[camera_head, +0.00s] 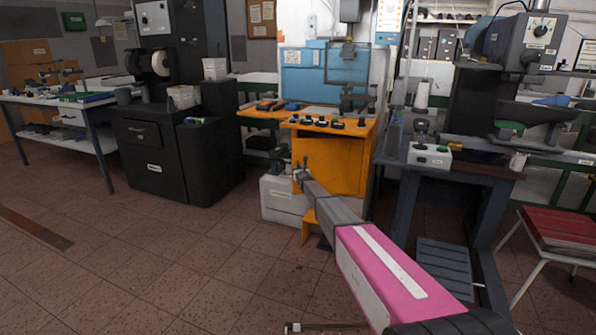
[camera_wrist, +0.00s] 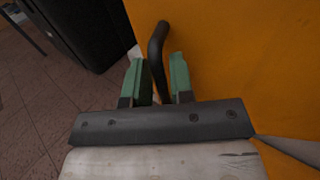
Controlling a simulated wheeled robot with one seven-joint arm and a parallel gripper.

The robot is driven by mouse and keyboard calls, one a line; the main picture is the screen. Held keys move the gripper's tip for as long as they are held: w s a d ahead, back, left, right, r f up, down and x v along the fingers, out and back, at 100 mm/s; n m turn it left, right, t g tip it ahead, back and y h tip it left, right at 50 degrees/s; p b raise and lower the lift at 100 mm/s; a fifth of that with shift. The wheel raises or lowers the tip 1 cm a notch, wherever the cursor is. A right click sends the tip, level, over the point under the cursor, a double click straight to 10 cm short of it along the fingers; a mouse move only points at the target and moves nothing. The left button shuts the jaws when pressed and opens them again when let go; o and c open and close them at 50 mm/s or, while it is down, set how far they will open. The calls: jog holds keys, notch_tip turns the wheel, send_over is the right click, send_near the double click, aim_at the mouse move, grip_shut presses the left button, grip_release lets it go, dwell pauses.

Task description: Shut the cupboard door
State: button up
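The orange cupboard (camera_head: 340,165) stands in the middle of the head view, below a blue machine. Its orange face (camera_wrist: 235,60) fills the right of the wrist view. I cannot tell how far its door stands open. A dark bent bar, seemingly the door handle (camera_wrist: 157,50), rises between the green fingers of my gripper (camera_wrist: 156,82). The bar is close to the left finger, with a gap to the right one, so the fingers look open around it. In the head view my gripper (camera_head: 300,172) is small at the cupboard's left edge, and the handle is not clear there.
A white box (camera_head: 284,200) stands low at the cupboard's left. A black cabinet (camera_head: 150,155) is further left. A dark workbench (camera_head: 440,160) stands close on the right, with a red-topped stool (camera_head: 560,228) beyond. The tiled floor at the left front is mostly clear.

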jog(key=v, duration=1)
jog(key=shift+s, duration=0.15)
